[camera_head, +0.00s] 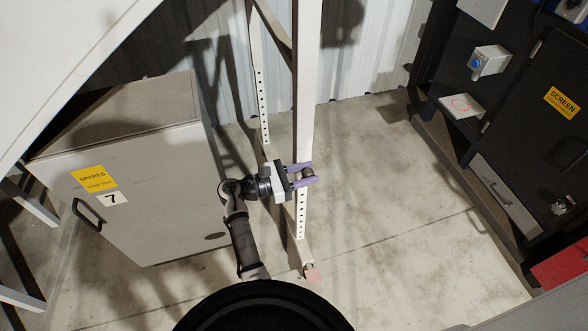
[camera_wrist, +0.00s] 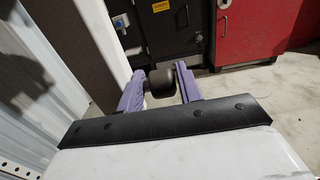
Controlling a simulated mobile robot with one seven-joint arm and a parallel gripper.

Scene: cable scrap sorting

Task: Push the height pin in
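The height pin shows as a dark round knob (camera_head: 308,173) at the white upright post (camera_head: 305,90) with a row of holes. My gripper (camera_head: 306,172) reaches from the left, its two purple fingers on either side of the knob.
A grey cabinet (camera_head: 130,170) labelled 7 stands to the left. A dark cabinet with a SCREEN label (camera_head: 540,110) stands at the right. A second holed post (camera_head: 262,95) stands behind. The concrete floor (camera_head: 400,220) between post and dark cabinet is clear.

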